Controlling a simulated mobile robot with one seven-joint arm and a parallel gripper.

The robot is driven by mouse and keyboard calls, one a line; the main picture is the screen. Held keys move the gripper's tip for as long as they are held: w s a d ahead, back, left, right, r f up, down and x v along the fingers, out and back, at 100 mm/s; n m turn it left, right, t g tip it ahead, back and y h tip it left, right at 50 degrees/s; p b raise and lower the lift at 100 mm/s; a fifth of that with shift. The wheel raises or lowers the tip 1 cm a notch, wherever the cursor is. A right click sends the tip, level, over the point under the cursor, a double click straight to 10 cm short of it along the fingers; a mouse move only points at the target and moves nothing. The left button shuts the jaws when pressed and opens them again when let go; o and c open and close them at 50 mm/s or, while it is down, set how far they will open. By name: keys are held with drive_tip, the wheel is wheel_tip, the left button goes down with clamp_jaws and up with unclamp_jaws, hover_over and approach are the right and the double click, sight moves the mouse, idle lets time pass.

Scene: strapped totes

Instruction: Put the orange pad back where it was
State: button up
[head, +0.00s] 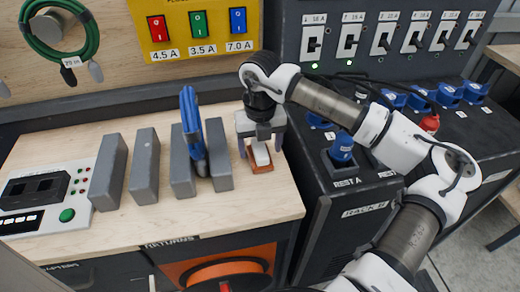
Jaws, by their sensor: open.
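A small orange pad (262,168) lies on the light wooden bench top near its right edge. A small white block-like piece (261,153) shows just above the pad, between my fingers; I cannot tell whether it is part of the pad. My gripper (260,148) points down over the pad, with its fingers apart on either side of the white piece. Whether the fingers touch anything is hidden by the angle. The far side of the pad is hidden by the gripper.
Several upright grey blocks (145,166) stand to the left, with a blue cable (192,120) hung between two of them. A control box (45,198) with a green button sits at far left. A dark rack (340,205) with blue plugs (342,147) stands right of the bench.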

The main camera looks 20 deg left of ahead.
sight(260, 148)
wheel_tip(260, 148, up, 10)
drive_tip(key=b, duration=0.1)
drive_tip(key=shift+r, duration=0.25)
drive_tip(key=shift+s, duration=0.1)
